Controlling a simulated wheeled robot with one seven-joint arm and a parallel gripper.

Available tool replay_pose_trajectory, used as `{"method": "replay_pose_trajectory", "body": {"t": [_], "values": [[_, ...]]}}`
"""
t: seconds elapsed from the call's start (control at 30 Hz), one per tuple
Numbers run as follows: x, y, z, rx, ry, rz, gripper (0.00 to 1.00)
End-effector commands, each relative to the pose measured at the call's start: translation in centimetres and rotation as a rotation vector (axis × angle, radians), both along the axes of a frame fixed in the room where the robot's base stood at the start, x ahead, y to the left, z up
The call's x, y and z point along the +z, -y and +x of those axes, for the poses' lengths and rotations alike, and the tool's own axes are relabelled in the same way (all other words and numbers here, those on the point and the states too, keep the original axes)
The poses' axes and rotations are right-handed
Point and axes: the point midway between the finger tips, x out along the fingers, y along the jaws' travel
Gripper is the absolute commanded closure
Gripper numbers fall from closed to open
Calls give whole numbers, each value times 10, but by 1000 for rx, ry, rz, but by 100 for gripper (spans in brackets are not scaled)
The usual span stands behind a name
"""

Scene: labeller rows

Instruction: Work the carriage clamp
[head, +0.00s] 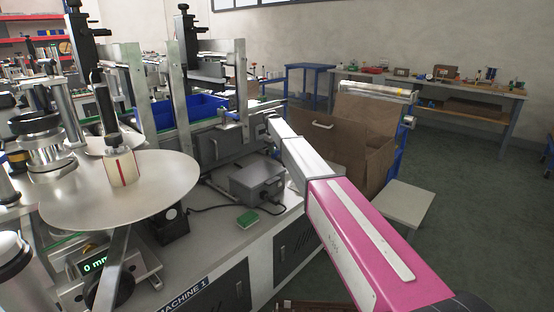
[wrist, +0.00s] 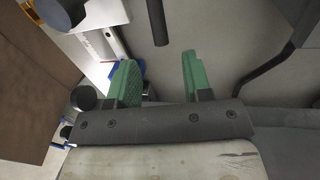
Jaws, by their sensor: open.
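My gripper (wrist: 157,72) is open and empty in the wrist view, its two green fingers spread apart. A dark rod (wrist: 157,22) comes down from the top edge, in line with the gap between the fingers and beyond their tips. I cannot tell whether this rod is the carriage clamp's lever. A dark bent bar (wrist: 265,69) stands to the right of the fingers, and a dark round knob (wrist: 84,98) shows to the left. In the head view my arm reaches to the machine's right end; the gripper is too small and covered to make out there.
In the head view, a round plate (head: 120,195) fills the left of the machine. Floor is open at right.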

Motion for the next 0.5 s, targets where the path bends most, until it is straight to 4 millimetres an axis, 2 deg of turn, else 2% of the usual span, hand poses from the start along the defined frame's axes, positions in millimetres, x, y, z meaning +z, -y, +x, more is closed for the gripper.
{"method": "replay_pose_trajectory", "body": {"t": [0.03, 0.23, 0.4, 0.5], "values": [[-11, 1, 2, 0, -2, -1, 55], [-45, 5, 7, 0, -2, -1, 55], [-62, 8, 9, 0, 0, 0, 55], [-65, 8, 10, 0, 0, 0, 55]]}}
